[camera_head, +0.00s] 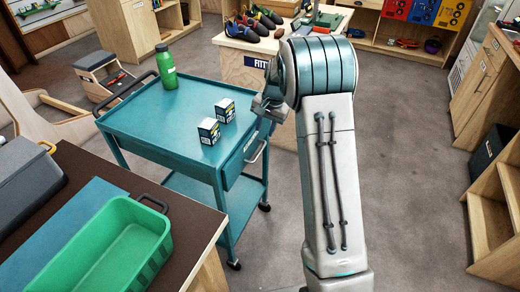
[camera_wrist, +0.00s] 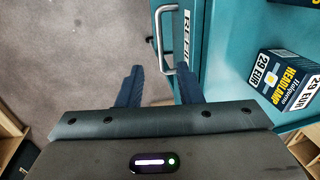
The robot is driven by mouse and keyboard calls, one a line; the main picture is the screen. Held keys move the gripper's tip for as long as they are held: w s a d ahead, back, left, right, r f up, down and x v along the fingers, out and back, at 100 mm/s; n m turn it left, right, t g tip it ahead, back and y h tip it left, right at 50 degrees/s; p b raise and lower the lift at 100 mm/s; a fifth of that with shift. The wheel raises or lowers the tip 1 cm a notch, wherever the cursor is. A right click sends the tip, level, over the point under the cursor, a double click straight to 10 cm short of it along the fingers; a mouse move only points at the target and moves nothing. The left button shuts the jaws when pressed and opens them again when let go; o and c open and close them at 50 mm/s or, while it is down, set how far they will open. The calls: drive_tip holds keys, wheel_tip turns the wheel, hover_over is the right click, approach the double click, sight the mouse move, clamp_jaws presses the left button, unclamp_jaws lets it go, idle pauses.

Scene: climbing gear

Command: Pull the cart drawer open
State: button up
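The teal cart (camera_head: 165,125) stands left of my arm. Its drawer front (camera_head: 236,162) is on the right side, under the top, and looks shut. A pale bar handle (camera_head: 256,152) sticks out from it. In the wrist view the handle (camera_wrist: 158,40) stands out left of the labelled drawer front (camera_wrist: 188,42). My gripper (camera_wrist: 160,72) is open, its two dark fingers apart. The handle's near end shows between the fingertips in that view; I cannot tell whether they touch it. In the head view my arm partly hides the gripper (camera_head: 268,105).
On the cart top are a green bottle (camera_head: 166,68) and two small headlamp boxes (camera_head: 217,120). A bench with a green bin (camera_head: 105,245) is at the lower left. A shoe table (camera_head: 245,70) stands behind. The floor (camera_head: 405,170) right of my arm is clear.

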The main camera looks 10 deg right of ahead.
sight(259, 153)
drive_tip(key=f, duration=0.3)
drive_tip(key=a+f, duration=0.1)
drive_tip(key=f, duration=0.3)
drive_tip(key=w+f, duration=0.1)
drive_tip(key=f, duration=0.3)
drive_tip(key=shift+w+a+f, duration=0.1)
drive_tip(key=shift+a+f, duration=0.05)
drive_tip(key=shift+a, duration=0.2)
clamp_jaws()
